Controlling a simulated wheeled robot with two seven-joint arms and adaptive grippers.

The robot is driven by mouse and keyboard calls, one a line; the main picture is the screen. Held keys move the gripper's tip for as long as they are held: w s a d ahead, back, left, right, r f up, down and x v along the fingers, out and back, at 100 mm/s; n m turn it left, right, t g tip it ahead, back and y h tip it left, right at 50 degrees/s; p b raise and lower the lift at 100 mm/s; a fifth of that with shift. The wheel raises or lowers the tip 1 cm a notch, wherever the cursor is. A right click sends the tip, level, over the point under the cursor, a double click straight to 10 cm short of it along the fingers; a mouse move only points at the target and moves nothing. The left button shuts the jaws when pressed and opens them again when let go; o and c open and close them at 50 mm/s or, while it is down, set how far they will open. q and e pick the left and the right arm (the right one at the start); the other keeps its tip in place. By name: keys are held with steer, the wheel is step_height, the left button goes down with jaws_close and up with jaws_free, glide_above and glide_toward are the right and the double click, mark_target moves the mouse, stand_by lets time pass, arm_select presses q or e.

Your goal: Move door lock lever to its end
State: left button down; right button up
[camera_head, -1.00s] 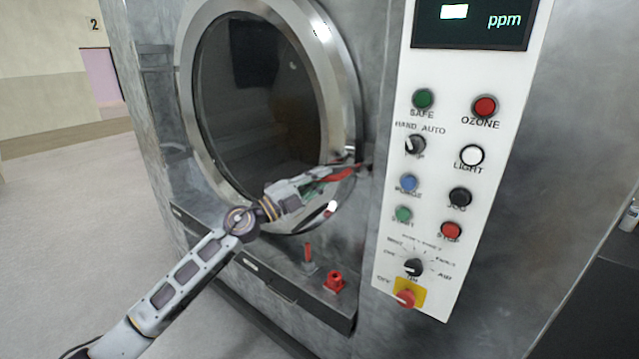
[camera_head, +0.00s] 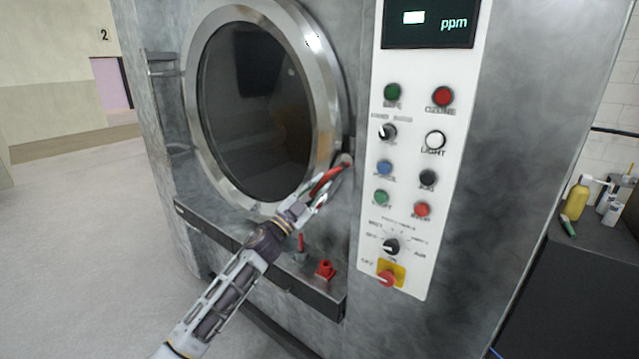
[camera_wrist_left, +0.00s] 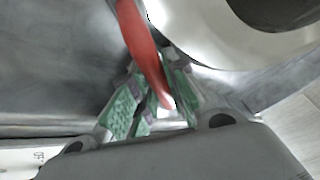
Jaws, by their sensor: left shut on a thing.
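The red door lock lever (camera_head: 326,181) sits at the lower right of the round washer door (camera_head: 262,120), and slants down-left from its pivot beside the door rim. My left gripper (camera_head: 314,197) is at the lever's lower end. In the left wrist view the red lever (camera_wrist_left: 139,42) runs down between the green-padded fingers (camera_wrist_left: 153,102), which are shut on its end. The fingers hide part of the lever's tip in the head view. My right gripper is not in view.
The white control panel (camera_head: 408,235) with buttons and knobs is just right of the lever. A red valve-like part (camera_head: 325,270) sits on the ledge below. A dark counter with bottles (camera_head: 575,200) stands at the far right. Open floor lies to the left.

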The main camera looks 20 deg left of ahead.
arm_select(q)
steer(key=shift+s+d+f+n+t+y+p, duration=0.1)
steer(key=shift+s+d+f+n+t+y, duration=0.25)
steer(key=shift+d+n+y, duration=1.15)
steer(key=shift+s+d+f+n+t+y+p, duration=0.3)
steer(key=shift+n+y, duration=0.55)
steer(key=shift+n, duration=1.5)
steer(key=shift+s+d+f+n+t+y+b, duration=0.1)
steer(key=shift+s+d+f+n+t+y, duration=0.3)
steer(key=shift+d+n+y, duration=1.05)
steer(key=shift+w+a+r+n, duration=0.1)
steer(key=shift+a+n, duration=0.5)
steer(key=shift+n, duration=0.2)
steer(key=c, duration=1.4)
jaws_free()
steer(key=shift+v, duration=5.95)
steer(key=shift+a, duration=0.1)
